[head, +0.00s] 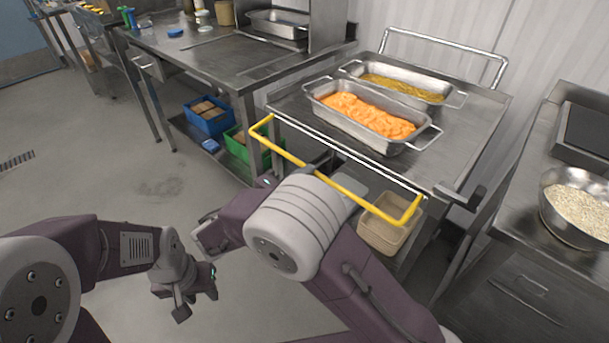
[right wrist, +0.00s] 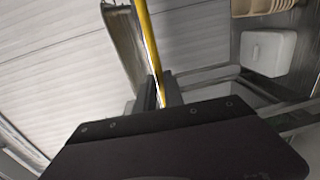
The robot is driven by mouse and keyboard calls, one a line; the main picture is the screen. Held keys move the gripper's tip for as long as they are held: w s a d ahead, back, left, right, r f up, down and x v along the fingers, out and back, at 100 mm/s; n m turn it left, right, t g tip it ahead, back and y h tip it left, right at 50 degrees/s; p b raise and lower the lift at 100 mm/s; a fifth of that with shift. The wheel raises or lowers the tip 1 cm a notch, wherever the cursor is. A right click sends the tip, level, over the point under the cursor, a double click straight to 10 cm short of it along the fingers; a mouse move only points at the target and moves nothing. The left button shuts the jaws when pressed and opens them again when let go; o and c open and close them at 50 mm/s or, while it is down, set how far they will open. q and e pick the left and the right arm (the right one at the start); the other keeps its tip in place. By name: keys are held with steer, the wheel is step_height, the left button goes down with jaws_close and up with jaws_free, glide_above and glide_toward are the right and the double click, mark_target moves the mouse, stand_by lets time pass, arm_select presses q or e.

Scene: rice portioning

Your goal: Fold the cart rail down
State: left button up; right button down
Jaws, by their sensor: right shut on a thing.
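The yellow cart rail (head: 345,189) sticks out from the near edge of the steel cart (head: 470,150), swung outward from its top. I cannot tell its exact angle. My right gripper (head: 324,164) is shut on the rail near its middle, partly hidden by my arm. In the right wrist view the yellow bar (right wrist: 147,45) runs down between the fingers (right wrist: 155,92). My left gripper (head: 195,295) hangs over the floor, left of the rail and apart from it. Its finger gap is not clear.
Two steel pans, one with orange food (head: 365,115) and one with yellowish food (head: 402,88), stand on the cart. A tan bin (head: 385,236) sits below the rail. A bowl of rice (head: 575,208) is on the right counter. Floor at left is clear.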

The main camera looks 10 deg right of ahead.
steer(key=shift+f, duration=0.5)
steer(key=shift+f+b, duration=0.25)
steer(key=shift+b, duration=0.05)
steer(key=c, duration=1.5)
jaws_free()
steer(key=shift+d, duration=0.1)
steer(key=shift+o, duration=0.2)
steer(key=shift+r, duration=0.1)
